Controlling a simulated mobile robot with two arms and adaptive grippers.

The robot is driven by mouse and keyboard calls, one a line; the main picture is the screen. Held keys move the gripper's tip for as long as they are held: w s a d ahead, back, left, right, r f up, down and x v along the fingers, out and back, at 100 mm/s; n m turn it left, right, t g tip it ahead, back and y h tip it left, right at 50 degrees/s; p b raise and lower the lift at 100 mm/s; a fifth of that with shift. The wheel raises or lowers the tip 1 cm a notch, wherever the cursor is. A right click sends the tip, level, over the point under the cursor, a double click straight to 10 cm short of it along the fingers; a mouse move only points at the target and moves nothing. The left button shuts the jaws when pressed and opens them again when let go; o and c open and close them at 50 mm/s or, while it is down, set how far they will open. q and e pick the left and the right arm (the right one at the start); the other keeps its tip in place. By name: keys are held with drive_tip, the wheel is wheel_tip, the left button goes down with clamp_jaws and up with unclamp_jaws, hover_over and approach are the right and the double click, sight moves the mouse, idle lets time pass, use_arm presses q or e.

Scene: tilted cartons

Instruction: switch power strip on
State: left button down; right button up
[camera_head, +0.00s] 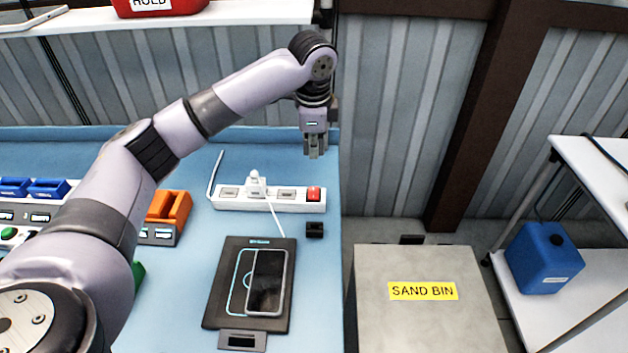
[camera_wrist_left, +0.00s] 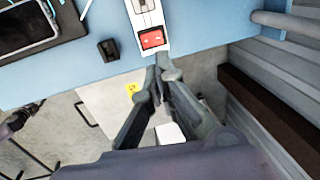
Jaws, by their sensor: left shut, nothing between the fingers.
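A white power strip (camera_head: 268,198) lies on the blue bench, with a white plug (camera_head: 256,183) in one of its sockets. Its red switch (camera_head: 314,194) is at the right end, near the bench edge. In the left wrist view the red switch (camera_wrist_left: 152,39) shows just beyond the fingertips. My left gripper (camera_head: 315,152) points down above and behind the switch end, apart from it as far as I can see. Its fingers (camera_wrist_left: 160,75) are shut and empty. I cannot tell whether the switch is on. My right gripper is not in view.
A phone (camera_head: 266,283) lies on a black pad (camera_head: 222,292) in front of the strip. A small black block (camera_head: 314,230) sits near the bench edge. An orange item (camera_head: 169,207) stands left. A sand bin (camera_head: 424,315) stands right of the bench.

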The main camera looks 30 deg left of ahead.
sight(313, 192)
use_arm(q)
drive_tip(key=f, duration=0.4)
drive_tip(key=w+f+p, duration=0.1)
drive_tip(key=f, duration=0.3)
drive_tip(key=a+f+p, duration=0.1)
drive_tip(key=f, duration=0.3)
drive_tip(key=shift+w, duration=0.4)
drive_tip(key=shift+p, duration=0.3)
drive_tip(key=shift+w+p, duration=0.1)
drive_tip(key=shift+p, duration=0.2)
drive_tip(key=shift+f, duration=0.2)
drive_tip(key=shift+a, duration=0.1)
drive_tip(key=shift+s+d+r+p, duration=0.15)
drive_tip(key=shift+s+d+p, duration=0.2)
drive_tip(key=shift+s+p, duration=0.6)
drive_tip(key=shift+w, duration=0.3)
